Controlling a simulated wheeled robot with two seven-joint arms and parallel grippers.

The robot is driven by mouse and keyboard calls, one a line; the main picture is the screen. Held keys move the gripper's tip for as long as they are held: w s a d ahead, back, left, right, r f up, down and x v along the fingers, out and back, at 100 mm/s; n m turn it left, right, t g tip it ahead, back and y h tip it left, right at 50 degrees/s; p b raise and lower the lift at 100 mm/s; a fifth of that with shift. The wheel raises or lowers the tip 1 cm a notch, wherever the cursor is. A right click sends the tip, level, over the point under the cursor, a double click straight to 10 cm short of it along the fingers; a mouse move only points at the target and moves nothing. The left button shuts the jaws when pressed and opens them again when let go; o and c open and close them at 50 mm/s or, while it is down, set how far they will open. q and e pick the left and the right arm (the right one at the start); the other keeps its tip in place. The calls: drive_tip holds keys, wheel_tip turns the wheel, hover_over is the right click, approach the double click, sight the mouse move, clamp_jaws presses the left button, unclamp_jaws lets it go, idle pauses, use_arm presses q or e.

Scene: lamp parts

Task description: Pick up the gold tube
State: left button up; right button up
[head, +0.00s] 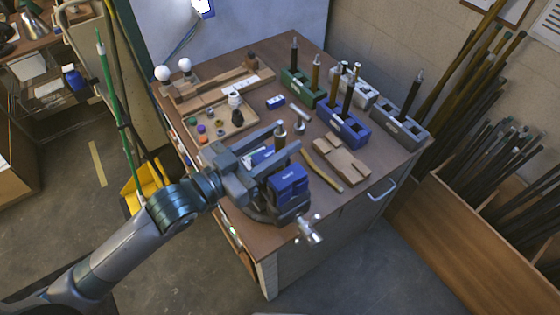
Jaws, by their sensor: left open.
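Other gold-brown tubes stand in the green holder (315,74) and in the blue holder (334,86). My right gripper is not in view.
A grey holder (402,128) with a dark tube stands at the right of the wooden bench. A parts tray (215,122), wooden pieces (340,158) and a curved wooden handle (322,172) lie around the gripper. Two white bulbs (185,65) stand at the back left.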

use_arm(q)
drive_tip(key=shift+w+d+r+p, duration=0.25)
drive_tip(key=shift+w+d+p, duration=0.05)
drive_tip(key=shift+w+d, duration=0.05)
drive_tip(key=p+x, duration=0.1)
drive_tip(key=x, duration=0.2)
drive_tip(key=shift+w+d+f+p, duration=0.25)
drive_tip(key=shift+w+p, duration=0.05)
drive_tip(key=shift+p, duration=0.1)
clamp_jaws()
